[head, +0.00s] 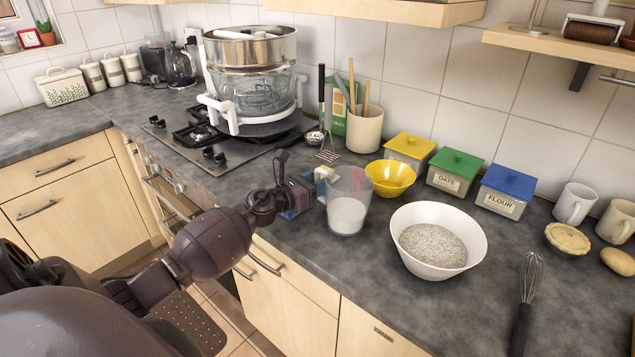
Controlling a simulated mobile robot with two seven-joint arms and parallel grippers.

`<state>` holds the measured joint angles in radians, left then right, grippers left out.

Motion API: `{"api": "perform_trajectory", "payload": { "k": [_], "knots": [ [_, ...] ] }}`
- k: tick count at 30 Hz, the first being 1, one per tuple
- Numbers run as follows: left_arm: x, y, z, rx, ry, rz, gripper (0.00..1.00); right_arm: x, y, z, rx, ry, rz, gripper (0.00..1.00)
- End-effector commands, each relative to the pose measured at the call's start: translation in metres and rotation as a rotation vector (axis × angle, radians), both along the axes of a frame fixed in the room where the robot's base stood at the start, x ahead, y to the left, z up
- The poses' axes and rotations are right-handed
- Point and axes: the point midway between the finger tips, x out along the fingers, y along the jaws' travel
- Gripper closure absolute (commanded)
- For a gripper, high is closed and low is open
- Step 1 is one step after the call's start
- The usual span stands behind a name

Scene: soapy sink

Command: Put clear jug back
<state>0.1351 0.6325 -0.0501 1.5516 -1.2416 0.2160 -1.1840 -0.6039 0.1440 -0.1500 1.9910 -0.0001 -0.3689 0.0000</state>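The clear jug (347,213) is upright at the middle of the counter, near its front edge, with white contents in its lower part. A reddish patch shows through or on its upper wall. My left gripper (319,185) is at the jug's left side, close against it. Its fingertips are partly hidden by the jug and by a small blue, yellow and white patch there, so I cannot tell whether they are closed on it. I cannot tell whether the jug rests on the counter or is just above it. My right gripper is out of view.
A white bowl (408,257) of grainy stuff stands right of the jug, and a yellow bowl (392,187) behind it. A utensil pot (364,131), lidded boxes (454,170) and a whisk (525,300) are around. The hob (205,150) with a large glass cooker is at left.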

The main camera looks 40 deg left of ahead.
Motion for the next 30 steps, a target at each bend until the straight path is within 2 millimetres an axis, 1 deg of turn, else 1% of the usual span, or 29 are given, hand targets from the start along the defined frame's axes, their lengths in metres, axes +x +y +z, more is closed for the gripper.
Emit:
{"api": "perform_trajectory", "payload": {
  "k": [8, 12, 17, 24, 30],
  "knots": [
    [0.000, 0.000, 0.000, 0.000, 0.000, 0.000, 0.58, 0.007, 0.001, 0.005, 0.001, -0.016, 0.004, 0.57],
    [-0.001, 0.000, 0.005, 0.001, 0.000, 0.000, 0.58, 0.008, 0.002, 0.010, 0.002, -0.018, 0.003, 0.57],
    [-0.022, 0.007, 0.001, 0.001, 0.002, 0.001, 0.58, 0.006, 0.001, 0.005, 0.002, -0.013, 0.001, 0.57],
    [-0.062, 0.017, 0.001, 0.002, 0.003, 0.001, 0.58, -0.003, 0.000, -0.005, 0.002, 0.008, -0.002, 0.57],
    [-0.092, 0.026, 0.001, 0.001, 0.003, 0.000, 0.58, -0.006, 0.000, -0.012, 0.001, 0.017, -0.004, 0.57]
  ]
}}
